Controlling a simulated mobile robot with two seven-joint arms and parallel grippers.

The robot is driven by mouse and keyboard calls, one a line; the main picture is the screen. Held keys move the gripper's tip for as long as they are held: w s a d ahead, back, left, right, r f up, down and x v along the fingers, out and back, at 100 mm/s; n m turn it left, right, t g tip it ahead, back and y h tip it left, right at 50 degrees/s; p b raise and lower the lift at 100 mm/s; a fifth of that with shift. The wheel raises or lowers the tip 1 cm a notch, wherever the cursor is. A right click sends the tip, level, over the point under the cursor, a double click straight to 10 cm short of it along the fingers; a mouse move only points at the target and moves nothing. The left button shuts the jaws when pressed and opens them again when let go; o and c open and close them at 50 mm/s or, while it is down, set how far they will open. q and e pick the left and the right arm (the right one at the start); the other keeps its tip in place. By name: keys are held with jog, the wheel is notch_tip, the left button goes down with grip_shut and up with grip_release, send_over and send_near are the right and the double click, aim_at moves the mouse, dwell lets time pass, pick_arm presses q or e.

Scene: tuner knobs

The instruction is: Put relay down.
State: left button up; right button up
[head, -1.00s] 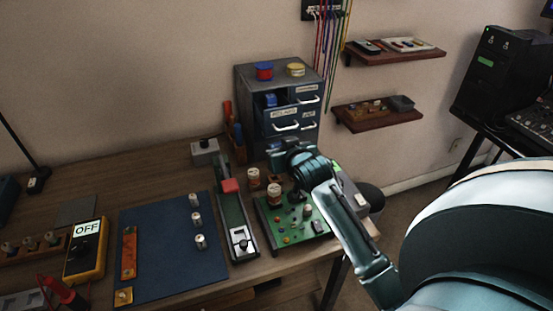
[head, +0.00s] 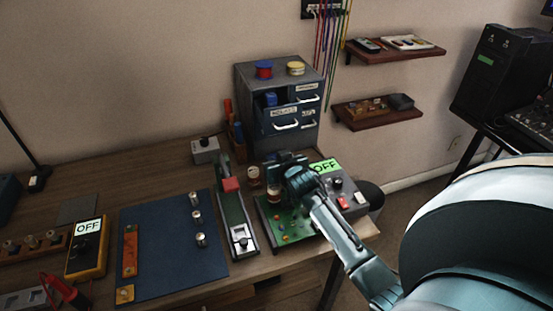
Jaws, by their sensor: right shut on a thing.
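My right gripper (head: 283,168) hangs over the back part of the green circuit board (head: 293,232), pointing down. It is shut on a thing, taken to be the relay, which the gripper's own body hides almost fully. I cannot tell whether the relay touches the board. Blue relays (head: 270,99) show in the open drawer of the grey cabinet (head: 282,76), behind the gripper. My left gripper is not in view.
Two brown-and-white cylinders (head: 253,175) stand close to the gripper's left. A grey box with a green OFF display (head: 326,166) stands right of it. A slider unit with a red block (head: 231,185) lies left of the board. The blue mat (head: 165,250) has free room.

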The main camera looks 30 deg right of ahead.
jog(key=shift+f, duration=0.1)
jog(key=shift+f, duration=0.4)
jog(key=shift+s+f, duration=0.1)
jog(key=shift+f, duration=0.05)
jog(key=o, duration=1)
jog(key=shift+s+f+b, duration=0.1)
jog(key=shift+f+b, duration=0.15)
jog(key=shift+b, duration=0.05)
jog(key=shift+o, duration=0.2)
jog(key=shift+r+p, duration=0.35)
jog(key=shift+r, duration=0.2)
jog(key=v, duration=1.2)
jog(key=shift+r, duration=0.35)
